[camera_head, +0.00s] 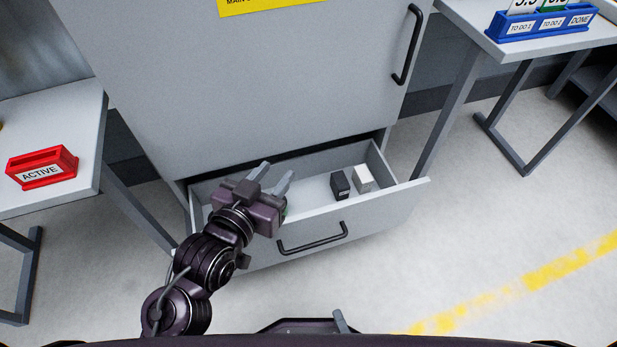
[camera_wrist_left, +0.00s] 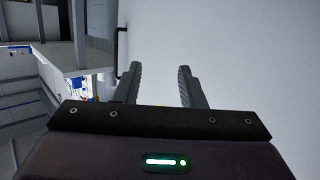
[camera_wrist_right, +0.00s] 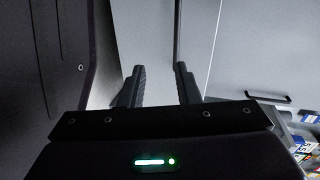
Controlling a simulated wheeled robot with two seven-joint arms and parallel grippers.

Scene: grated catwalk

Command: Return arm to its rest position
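My left arm comes in from the lower left of the head view, and its gripper (camera_head: 275,177) is over the left part of an open drawer (camera_head: 375,222). Its two fingers are apart with nothing between them, as the left wrist view also shows (camera_wrist_left: 159,85). My right gripper (camera_wrist_right: 159,85) shows in the right wrist view, its fingers apart and empty, facing grey cabinet panels. In the head view only a small grey tip and dark part show at the bottom edge; I cannot tell for sure that they are the right gripper.
A black box (camera_head: 340,186) and a white box (camera_head: 362,178) stand in the drawer. The grey cabinet (camera_head: 270,80) rises behind it. A table with a red ACTIVE holder (camera_head: 42,167) is left; one with a blue holder (camera_head: 545,24) is right. The floor at lower right is clear.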

